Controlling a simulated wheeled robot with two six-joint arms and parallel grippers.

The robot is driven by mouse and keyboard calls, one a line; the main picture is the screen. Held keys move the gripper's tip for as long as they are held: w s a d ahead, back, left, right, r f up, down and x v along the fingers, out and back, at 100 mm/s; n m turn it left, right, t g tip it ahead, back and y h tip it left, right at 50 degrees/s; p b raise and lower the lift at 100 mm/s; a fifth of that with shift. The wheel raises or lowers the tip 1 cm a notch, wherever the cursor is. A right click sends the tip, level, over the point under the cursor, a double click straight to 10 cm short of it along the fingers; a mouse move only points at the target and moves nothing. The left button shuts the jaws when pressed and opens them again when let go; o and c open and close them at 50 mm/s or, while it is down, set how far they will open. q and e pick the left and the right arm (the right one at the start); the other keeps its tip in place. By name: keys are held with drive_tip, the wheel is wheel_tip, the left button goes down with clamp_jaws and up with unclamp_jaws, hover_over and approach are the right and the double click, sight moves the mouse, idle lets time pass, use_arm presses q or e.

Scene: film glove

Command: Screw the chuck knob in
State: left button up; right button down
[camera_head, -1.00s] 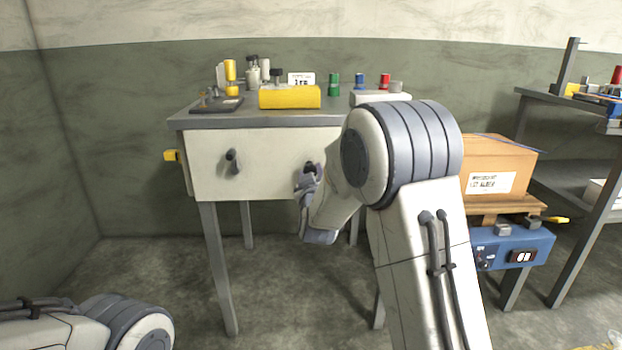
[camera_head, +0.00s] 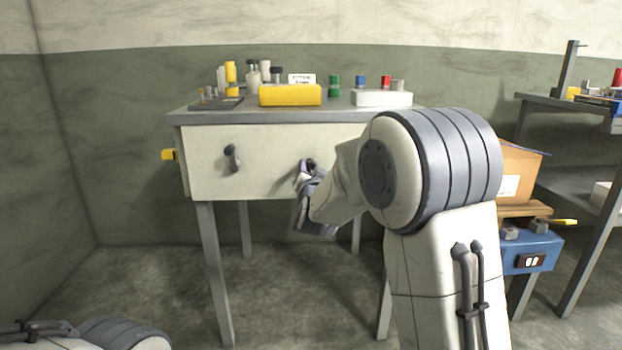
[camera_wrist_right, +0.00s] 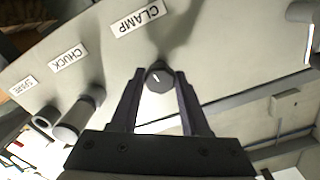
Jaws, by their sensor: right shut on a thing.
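A dark round knob (camera_wrist_right: 159,74) with a white line on its face sits on the pale front panel (camera_head: 270,150) of the workbench. It lies under the CLAMP label (camera_wrist_right: 138,20) in the right wrist view. My right gripper (camera_wrist_right: 160,78) has a finger on each side of this knob and is shut on it; in the head view this gripper (camera_head: 306,176) partly hides it. A grey protruding handle (camera_wrist_right: 80,116) sits under the CHUCK label (camera_wrist_right: 67,57), free of my fingers. My left gripper is out of view.
The bench top holds a yellow box (camera_head: 290,95), a white box (camera_head: 382,98), several bottles and coloured caps. A SPARE label (camera_wrist_right: 22,87) is at the panel's far end. A cardboard box (camera_head: 519,172) and blue unit (camera_head: 530,253) stand at right. Floor left of the bench is clear.

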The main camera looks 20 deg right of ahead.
drive_tip(key=m+b, duration=0.5)
drive_tip(key=m, duration=0.1)
drive_tip(key=m+b, duration=0.5)
drive_tip(key=m, duration=0.2)
drive_tip(key=m+b, duration=0.6)
drive_tip(key=m, duration=0.1)
drive_tip(key=shift+f, duration=0.25)
drive_tip(key=m+b, duration=0.1)
drive_tip(key=m, duration=0.1)
drive_tip(key=shift+m, duration=0.3)
drive_tip(key=shift+r+m+b, duration=0.15)
drive_tip(key=shift+m+b, duration=0.75)
drive_tip(key=shift+m, duration=0.6)
drive_tip(key=shift+c, duration=1.9)
unclamp_jaws()
drive_tip(key=shift+r, duration=0.15)
